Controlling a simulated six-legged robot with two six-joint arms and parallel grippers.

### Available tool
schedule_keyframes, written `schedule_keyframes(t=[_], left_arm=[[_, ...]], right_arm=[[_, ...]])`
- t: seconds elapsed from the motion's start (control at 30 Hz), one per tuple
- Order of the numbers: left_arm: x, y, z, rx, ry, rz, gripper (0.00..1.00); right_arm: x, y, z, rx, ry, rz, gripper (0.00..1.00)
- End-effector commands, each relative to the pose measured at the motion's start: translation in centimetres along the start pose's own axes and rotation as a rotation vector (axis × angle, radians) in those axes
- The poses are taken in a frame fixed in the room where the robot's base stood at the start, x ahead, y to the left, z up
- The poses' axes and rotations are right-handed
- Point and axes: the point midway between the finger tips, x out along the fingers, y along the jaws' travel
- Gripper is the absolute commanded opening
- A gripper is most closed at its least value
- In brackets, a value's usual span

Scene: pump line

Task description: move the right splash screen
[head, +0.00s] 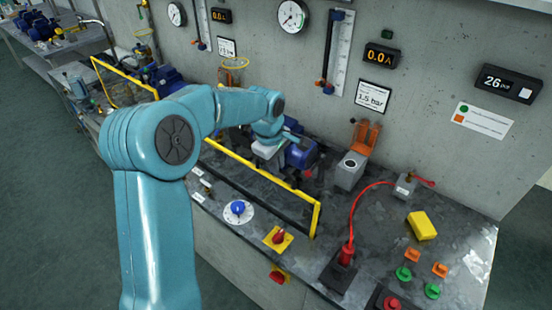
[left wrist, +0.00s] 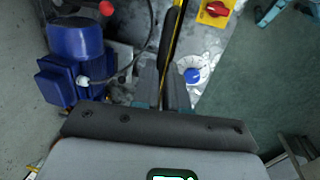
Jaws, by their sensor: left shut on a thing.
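The right splash screen is a clear panel in a yellow frame (head: 290,188) with a dark lower bar, standing along the bench front in the head view. In the left wrist view its yellow top bar (left wrist: 179,32) and a black grip (left wrist: 169,38) run away from between my fingers. My left gripper (left wrist: 165,78) is shut on the screen's top edge. In the head view my arm and wrist hide the left part of the screen, and the fingertips hardly show there. My right gripper is in neither view.
A blue pump motor (left wrist: 76,45) stands close beside the gripper. A blue knob (head: 238,208) and a red switch on a yellow plate (head: 278,238) sit in front of the screen. A red cable (head: 356,208), a yellow block (head: 421,225) and several buttons lie further right.

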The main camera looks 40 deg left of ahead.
Motion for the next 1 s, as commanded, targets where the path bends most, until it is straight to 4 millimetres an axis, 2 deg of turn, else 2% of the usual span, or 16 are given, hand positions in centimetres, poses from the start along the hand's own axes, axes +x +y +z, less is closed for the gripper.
schedule_keyframes(t=[0.03, 0.1, 0.4, 0.63, 1.0], left_arm=[[3.2, -0.7, -0.1, 0.000, 0.002, -0.003, 0.00], [5.4, -1.2, -0.1, 0.000, 0.002, -0.004, 0.00], [12.9, -2.6, -0.1, 0.000, 0.002, -0.001, 0.00], [15.8, -3.2, -0.1, -0.001, 0.002, 0.000, 0.00], [16.7, -3.4, -0.1, 0.000, 0.002, -0.003, 0.00]], right_arm=[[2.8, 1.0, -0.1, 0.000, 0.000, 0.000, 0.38], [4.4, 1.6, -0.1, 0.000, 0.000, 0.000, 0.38], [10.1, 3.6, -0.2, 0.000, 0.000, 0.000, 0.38], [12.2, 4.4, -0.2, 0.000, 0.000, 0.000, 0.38], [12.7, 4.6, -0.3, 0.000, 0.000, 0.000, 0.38]])
